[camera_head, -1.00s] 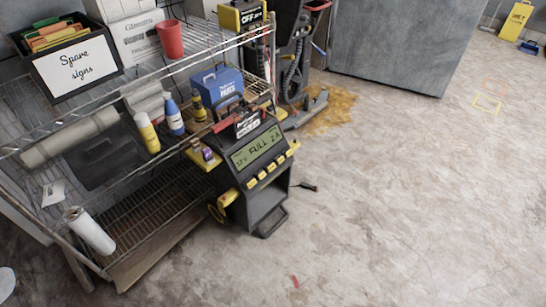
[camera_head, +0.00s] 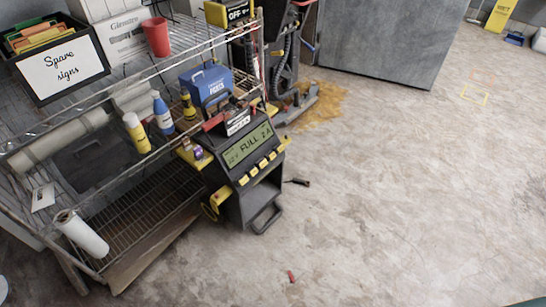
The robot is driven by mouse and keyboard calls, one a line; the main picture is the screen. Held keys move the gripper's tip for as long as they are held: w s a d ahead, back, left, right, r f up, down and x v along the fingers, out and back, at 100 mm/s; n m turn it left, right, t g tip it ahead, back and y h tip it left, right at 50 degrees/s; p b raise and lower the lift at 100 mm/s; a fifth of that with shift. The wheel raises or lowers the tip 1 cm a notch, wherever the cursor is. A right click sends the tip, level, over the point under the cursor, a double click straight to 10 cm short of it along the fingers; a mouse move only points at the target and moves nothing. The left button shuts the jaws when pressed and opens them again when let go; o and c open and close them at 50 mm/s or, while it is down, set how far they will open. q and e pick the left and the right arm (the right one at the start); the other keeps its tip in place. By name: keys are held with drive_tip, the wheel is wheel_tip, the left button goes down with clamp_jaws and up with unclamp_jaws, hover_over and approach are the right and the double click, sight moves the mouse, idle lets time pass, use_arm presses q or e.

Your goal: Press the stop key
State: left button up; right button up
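A black and yellow charger (camera_head: 233,190) stands on the floor at the front right end of the wire shelf. Its greenish display (camera_head: 249,146) reads "FULL 2A", with smaller text at the left. A row of several yellow keys (camera_head: 262,166) runs below the display. Their labels are too small to read, so I cannot tell which one is the stop key. A battery with a red clamp (camera_head: 236,121) sits on top of the charger. Neither of my grippers is in view, and nothing is touching the keys.
The wire shelf (camera_head: 150,222) fills the left, holding bottles, a blue parts box (camera_head: 205,84), a red cup (camera_head: 156,37) and a spare signs box (camera_head: 62,62). A floor machine (camera_head: 292,95) stands behind the charger near a brown stain (camera_head: 325,105). Open concrete floor lies right.

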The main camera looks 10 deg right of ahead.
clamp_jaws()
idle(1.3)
